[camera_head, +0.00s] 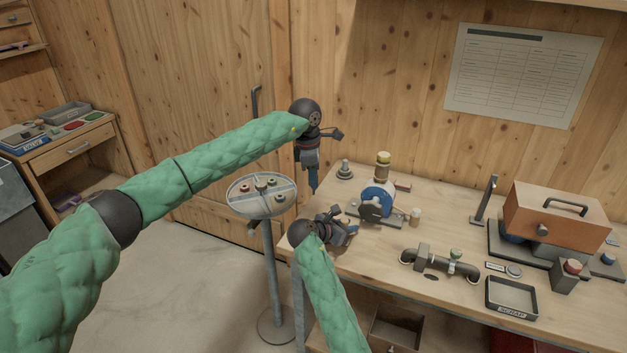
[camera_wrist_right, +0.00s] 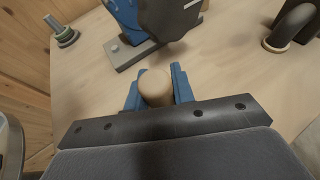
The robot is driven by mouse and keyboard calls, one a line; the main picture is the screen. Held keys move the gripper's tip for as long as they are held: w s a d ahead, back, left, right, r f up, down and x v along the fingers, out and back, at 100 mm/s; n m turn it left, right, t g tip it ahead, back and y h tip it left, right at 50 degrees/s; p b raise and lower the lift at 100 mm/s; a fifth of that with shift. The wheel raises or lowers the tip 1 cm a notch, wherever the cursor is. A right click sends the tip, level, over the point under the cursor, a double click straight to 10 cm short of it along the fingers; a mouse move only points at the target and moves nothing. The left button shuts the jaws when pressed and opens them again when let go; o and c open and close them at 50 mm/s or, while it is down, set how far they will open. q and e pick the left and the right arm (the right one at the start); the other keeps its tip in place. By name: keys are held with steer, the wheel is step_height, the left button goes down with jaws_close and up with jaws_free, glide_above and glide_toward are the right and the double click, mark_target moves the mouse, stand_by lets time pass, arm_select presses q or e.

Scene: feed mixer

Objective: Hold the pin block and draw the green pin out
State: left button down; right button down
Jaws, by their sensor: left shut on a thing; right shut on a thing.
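I cannot make out the pin block or the green pin for certain in either view. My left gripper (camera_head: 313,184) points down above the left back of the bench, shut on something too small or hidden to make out. My right gripper (camera_head: 350,226) is low at the bench's left front. In the right wrist view its blue fingers (camera_wrist_right: 157,88) are shut on a tan, round-ended cylinder (camera_wrist_right: 155,86). The cylinder's lower part is hidden.
A blue-bodied machine (camera_head: 374,202) stands just behind my right gripper. A grey post with a green ring (camera_head: 344,170) is near my left gripper. A divided round tray (camera_head: 240,205) stands left of the bench. A pipe (camera_head: 425,261), a scrap tray (camera_head: 511,310) and an orange-topped box (camera_head: 553,222) lie right.

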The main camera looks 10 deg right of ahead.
arm_select(q)
steer(key=shift+r, duration=2.3)
arm_select(e)
steer(key=c, duration=1.1)
jaws_free()
